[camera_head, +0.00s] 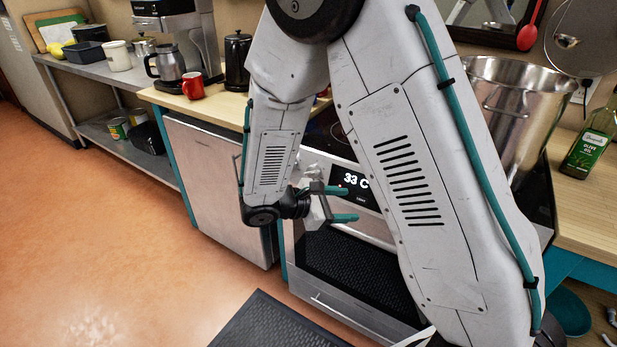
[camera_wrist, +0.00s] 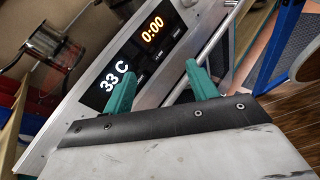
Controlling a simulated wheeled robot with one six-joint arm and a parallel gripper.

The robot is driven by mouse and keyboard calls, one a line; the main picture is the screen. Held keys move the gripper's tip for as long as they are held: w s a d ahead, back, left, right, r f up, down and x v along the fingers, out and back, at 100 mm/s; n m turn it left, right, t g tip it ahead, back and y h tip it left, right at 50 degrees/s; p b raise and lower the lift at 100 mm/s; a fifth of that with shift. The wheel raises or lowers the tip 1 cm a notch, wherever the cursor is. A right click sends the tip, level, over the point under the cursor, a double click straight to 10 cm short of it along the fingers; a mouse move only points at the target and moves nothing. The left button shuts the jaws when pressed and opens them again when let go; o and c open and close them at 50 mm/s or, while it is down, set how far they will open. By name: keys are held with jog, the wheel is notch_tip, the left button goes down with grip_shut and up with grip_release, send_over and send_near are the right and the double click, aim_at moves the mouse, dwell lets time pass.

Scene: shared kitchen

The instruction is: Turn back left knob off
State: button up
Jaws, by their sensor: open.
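The stove front (camera_head: 325,245) has a dark display panel (camera_head: 355,187) reading 33 C. In the wrist view, the display (camera_wrist: 130,60) reads 33 C and 0:00.
An oven handle (camera_wrist: 215,50) runs along the stove front below the display. A large steel pot (camera_head: 515,105) stands at right, near an olive oil bottle (camera_head: 592,140). A red mug (camera_head: 193,86) is on the left counter. A black mat (camera_head: 270,325) lies on the open floor.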

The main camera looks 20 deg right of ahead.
jog(key=w+a+f+n+t+h, duration=0.1)
jog(key=w+a+f+n+t, duration=0.3)
jog(key=w+f+n+t, duration=0.4)
jog(key=n+t+y, duration=0.1)
jog(key=n+t, duration=0.1)
jog(key=t, duration=0.2)
send_near(311, 174)
jog(key=w, duration=0.2)
jog(key=shift+g, duration=0.4)
jog(key=x, duration=0.8)
jog(key=shift+s+d+f, duration=0.1)
jog(key=shift+s+d, duration=0.15)
jog(key=shift+d, duration=0.1)
jog(key=c, duration=1)
